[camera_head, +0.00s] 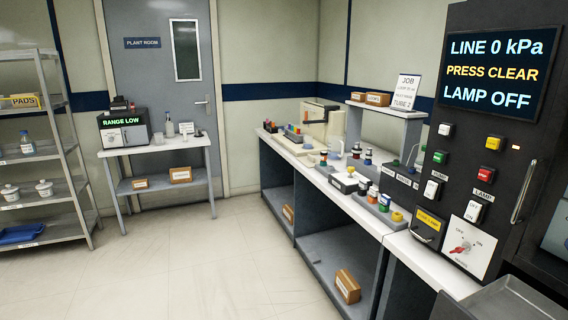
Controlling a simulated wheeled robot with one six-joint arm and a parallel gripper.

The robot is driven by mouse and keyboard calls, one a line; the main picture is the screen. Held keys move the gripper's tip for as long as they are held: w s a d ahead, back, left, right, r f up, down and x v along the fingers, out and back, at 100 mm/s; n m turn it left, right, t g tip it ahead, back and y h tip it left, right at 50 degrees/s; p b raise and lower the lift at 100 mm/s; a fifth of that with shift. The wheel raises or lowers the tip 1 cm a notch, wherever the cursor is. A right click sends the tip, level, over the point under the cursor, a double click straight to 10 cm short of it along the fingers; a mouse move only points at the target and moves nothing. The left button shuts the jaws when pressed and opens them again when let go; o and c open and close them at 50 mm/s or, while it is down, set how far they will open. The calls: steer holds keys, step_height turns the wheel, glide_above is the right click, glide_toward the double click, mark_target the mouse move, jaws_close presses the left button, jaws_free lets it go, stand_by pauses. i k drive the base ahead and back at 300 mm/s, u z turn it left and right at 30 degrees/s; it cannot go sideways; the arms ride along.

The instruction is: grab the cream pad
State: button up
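I cannot clearly make out a cream pad. A box labelled PADS (24,101) with a yellow front stands on an upper shelf of the metal rack at the far left; its contents are too small to tell. A cream machine (322,122) stands at the far end of the long bench, with small coloured items in front of it. My gripper is not in view.
The long bench (338,190) runs along the right, crowded with jars and trays. A black panel (489,150) with buttons and a screen reading LINE 0 kPa stands at the right. A side table (155,147) and rack (72,150) stand left. The middle floor (185,265) is clear.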

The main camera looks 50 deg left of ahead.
mark_target(310, 161)
steer(key=u, duration=2.2)
steer(key=i, duration=6.85)
steer(key=z, duration=4.1)
